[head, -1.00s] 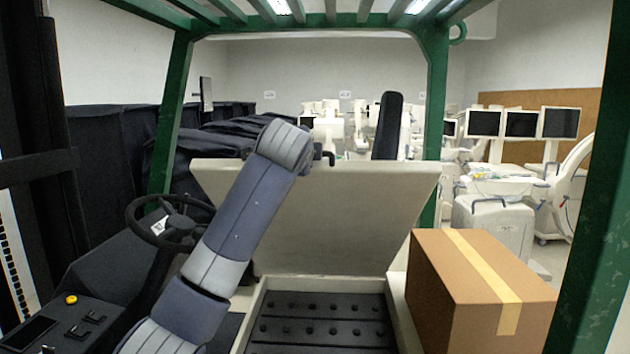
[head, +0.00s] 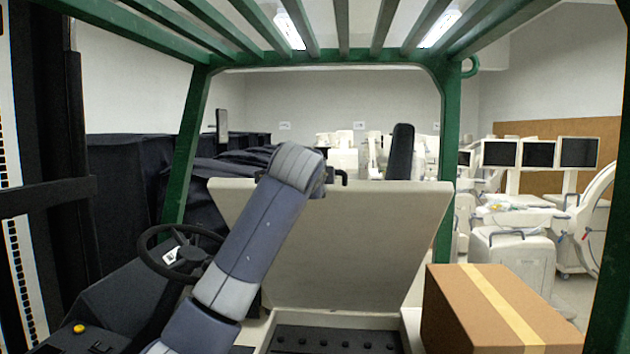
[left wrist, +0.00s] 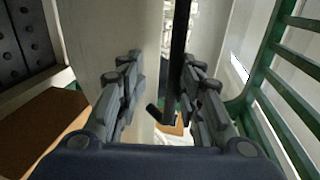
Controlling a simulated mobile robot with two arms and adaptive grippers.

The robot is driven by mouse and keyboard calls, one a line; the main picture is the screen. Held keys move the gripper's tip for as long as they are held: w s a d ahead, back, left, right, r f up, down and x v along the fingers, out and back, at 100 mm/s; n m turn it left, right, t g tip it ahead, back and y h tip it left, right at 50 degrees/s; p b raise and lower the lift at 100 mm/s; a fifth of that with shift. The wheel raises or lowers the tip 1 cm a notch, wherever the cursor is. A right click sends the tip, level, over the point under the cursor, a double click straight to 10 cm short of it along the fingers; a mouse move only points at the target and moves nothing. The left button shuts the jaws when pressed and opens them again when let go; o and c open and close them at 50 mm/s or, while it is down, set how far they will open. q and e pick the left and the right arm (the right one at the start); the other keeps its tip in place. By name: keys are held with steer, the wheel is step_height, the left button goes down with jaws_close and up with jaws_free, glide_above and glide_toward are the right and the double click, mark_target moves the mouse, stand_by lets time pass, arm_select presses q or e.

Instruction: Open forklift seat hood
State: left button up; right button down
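The forklift seat hood (head: 345,245) is a beige panel standing raised behind the dark studded bay (head: 335,340), its broad face toward me. It also shows in the left wrist view as a pale panel (left wrist: 95,40). My left arm reaches up across the hood's left part. My left gripper (head: 339,178) is at the hood's top edge, partly hidden by its wrist. In the left wrist view the left gripper's fingers (left wrist: 160,92) stand apart, with part of the pale panel and a dark strip between them. I cannot tell whether they touch the hood. My right gripper is not in view.
A cardboard box (head: 490,310) stands right of the bay. A steering wheel (head: 150,255) and dark console are at the left. Green posts (head: 447,160) and overhead bars frame the cab. A black seat back (head: 400,152) shows behind the hood, with white medical carts (head: 515,250) beyond.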

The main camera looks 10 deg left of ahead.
arm_select(q)
steer(key=shift+w+f, duration=0.1)
steer(key=shift+f, duration=0.1)
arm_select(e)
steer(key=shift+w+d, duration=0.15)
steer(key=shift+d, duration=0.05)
arm_select(q)
steer(key=s+r, duration=0.2)
steer(key=s, duration=1)
steer(key=shift+r, duration=0.4)
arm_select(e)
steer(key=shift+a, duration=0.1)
